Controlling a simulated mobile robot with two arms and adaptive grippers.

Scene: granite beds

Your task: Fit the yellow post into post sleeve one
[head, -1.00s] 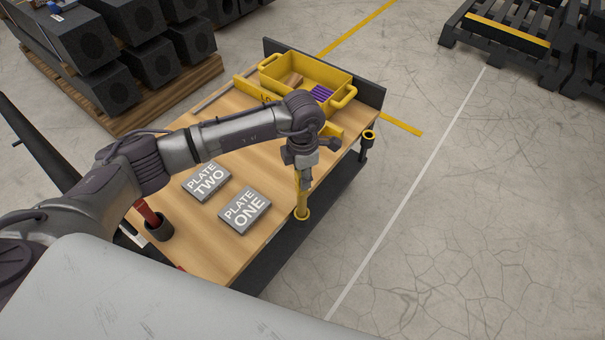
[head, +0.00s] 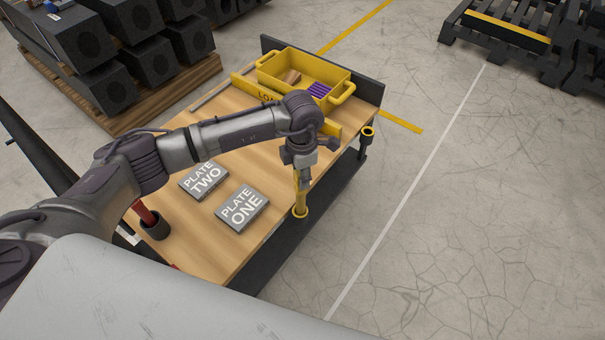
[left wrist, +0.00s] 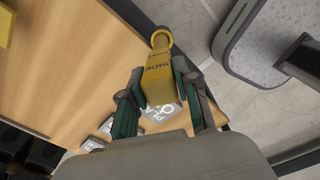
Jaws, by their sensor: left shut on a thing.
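The yellow post (head: 301,197) stands about upright at the table's right edge, in my left gripper (head: 303,181). The left wrist view shows the fingers shut on both sides of the post (left wrist: 158,72), which has dark lettering. Its lower end is at the yellow-rimmed sleeve (head: 300,213) beside the plate marked ONE (head: 242,207). In the left wrist view the sleeve's ring (left wrist: 161,38) surrounds the post's far end; I cannot tell how deep it sits. A second yellow-rimmed sleeve (head: 367,131) stands farther back along the same edge, empty. My right gripper is not in view.
The wooden table (head: 205,245) also holds the plate marked TWO (head: 203,181), a yellow tray (head: 270,75) with purple and brown things, and a red-handled thing in a dark cup (head: 151,228). Granite beams (head: 95,85) lie left.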

